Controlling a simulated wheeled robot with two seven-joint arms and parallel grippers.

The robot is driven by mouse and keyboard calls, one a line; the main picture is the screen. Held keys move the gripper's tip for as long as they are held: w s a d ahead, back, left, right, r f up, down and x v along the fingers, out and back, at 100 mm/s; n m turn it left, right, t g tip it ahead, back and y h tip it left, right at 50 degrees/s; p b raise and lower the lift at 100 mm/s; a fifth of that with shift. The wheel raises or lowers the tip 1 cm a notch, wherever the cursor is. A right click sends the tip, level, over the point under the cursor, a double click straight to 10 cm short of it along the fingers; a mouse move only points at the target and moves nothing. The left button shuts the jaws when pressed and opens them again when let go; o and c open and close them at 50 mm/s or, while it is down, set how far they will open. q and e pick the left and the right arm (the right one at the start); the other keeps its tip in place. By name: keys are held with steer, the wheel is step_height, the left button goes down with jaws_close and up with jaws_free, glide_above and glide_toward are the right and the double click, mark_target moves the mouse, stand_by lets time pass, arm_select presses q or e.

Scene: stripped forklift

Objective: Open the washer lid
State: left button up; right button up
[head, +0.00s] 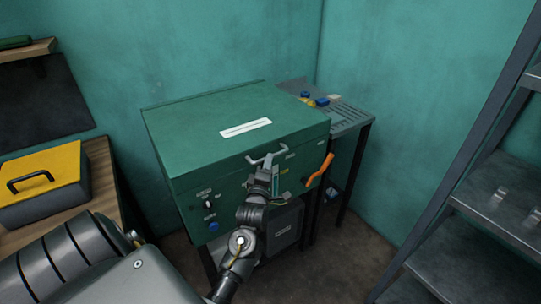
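The washer (190,205) is a green metal box on dark legs against the teal wall. Its lid (205,125) is down and flat, with a white label on top. A pale metal handle (254,161) sticks out at the lid's front edge. My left gripper (271,163) is at the washer's front, right by this handle, and overlaps it in the picture. Whether it touches or grasps the handle I cannot tell; the fingers are small and partly hidden. My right gripper is not in view.
An orange lever (319,171) sticks out at the washer's right front. A side table (350,115) with small blue and yellow items adjoins it. A yellow-lidded toolbox (45,180) sits on a wooden bench at left. Metal shelving (480,200) stands at right. Open floor lies between.

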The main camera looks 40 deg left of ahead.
arm_select(q)
steer(key=shift+x, duration=2.05)
steer(key=shift+c, duration=0.2)
jaws_close()
